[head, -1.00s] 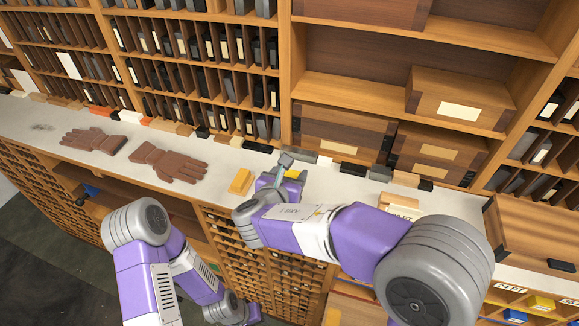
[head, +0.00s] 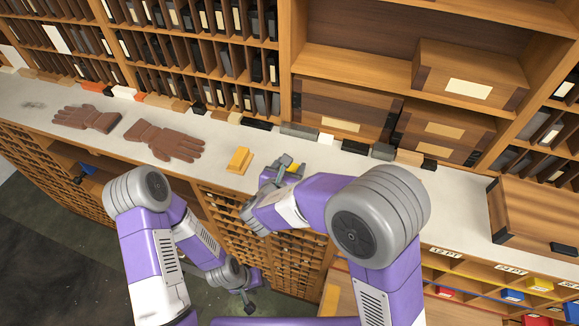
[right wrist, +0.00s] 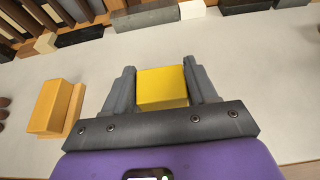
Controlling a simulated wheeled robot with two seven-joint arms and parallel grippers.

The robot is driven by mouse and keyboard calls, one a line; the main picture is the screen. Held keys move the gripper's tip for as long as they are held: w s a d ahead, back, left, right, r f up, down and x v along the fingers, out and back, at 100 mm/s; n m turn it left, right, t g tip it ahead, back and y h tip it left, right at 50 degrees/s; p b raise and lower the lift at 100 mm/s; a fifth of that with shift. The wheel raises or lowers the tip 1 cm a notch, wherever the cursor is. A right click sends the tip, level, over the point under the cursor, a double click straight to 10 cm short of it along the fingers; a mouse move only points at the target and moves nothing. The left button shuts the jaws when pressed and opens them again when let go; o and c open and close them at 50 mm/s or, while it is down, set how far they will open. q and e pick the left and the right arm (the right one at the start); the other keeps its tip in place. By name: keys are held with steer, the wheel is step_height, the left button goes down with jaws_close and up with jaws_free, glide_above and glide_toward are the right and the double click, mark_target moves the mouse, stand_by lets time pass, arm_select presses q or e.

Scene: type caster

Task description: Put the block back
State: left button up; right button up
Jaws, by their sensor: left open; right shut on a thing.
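My right gripper (head: 288,165) is over the light counter (head: 335,165), shut on a yellow block (right wrist: 162,87). In the right wrist view the block sits between the two grey fingers (right wrist: 162,90); only a little yellow shows in the head view. Whether the block touches the counter is unclear. A second, yellow-orange block (head: 239,160) lies on the counter just left of the gripper; it also shows in the right wrist view (right wrist: 55,107). My left gripper (head: 249,302) hangs low in front of the cabinet, empty and open.
Brown gloves (head: 165,141) lie left on the counter. Several dark, grey and white blocks (head: 299,130) line its back. Wooden boxes (head: 468,75) fill the shelves behind. A wooden case (head: 540,215) stands right. Labelled compartments with coloured blocks (head: 512,295) are below the counter, lower right.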

steer(key=shift+f, duration=0.1)
steer(key=shift+f, duration=0.1)
steer(key=o, duration=1)
steer(key=shift+o, duration=0.2)
steer(key=shift+r, duration=0.35)
steer(key=b+v, duration=0.1)
steer(key=v, duration=1)
steer(key=shift+s, duration=0.4)
steer(key=shift+a, duration=0.15)
